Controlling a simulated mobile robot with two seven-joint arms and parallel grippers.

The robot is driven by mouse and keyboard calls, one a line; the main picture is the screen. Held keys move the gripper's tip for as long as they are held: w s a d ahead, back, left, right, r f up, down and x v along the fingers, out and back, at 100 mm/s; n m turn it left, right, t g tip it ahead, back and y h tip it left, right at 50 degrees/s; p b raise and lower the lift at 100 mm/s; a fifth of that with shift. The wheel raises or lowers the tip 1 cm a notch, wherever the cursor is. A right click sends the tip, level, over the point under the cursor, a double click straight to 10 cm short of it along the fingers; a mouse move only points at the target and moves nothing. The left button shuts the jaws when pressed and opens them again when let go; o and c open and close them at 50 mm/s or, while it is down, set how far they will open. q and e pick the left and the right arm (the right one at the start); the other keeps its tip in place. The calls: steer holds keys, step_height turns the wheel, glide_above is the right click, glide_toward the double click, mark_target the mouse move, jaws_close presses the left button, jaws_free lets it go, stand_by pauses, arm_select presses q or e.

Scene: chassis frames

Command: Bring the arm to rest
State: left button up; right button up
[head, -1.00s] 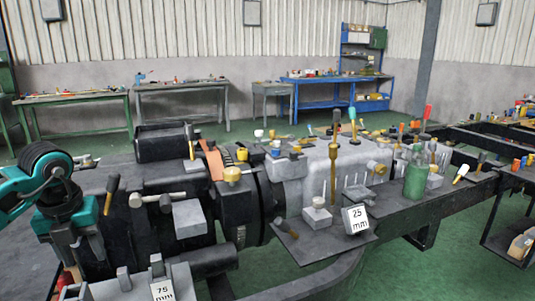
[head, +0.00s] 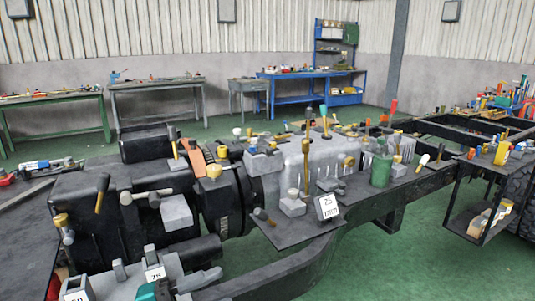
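Neither gripper's fingers show in the head view. No right arm can be clearly made out.
The dark engine and chassis assembly (head: 165,185) fills the left and middle, crowded with upright-handled tools. A block marked 25 mm (head: 327,206) and a green cylinder (head: 380,171) stand on it. Workbenches (head: 160,86) line the wall. Green floor (head: 400,262) is clear at lower right.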

arm_select(q)
steer(key=s+a+f+n+y+p, duration=0.1)
steer(key=s+f+n+y, duration=0.3)
steer(key=n, duration=0.4)
steer(key=s+a+f+n+t+y, duration=0.1)
steer(key=s+a+f+n+y, duration=0.2)
steer(key=f+n+y, duration=0.3)
steer(key=s+a+f+n+t+y+p, duration=0.1)
steer(key=s+a+f+n+y, duration=0.2)
steer(key=f+n, duration=0.6)
steer(key=shift+s+a+f+n+y+p, duration=0.35)
steer(key=shift+s+f+y, duration=0.45)
steer(key=shift+y, duration=0.3)
steer(key=shift+r, duration=0.1)
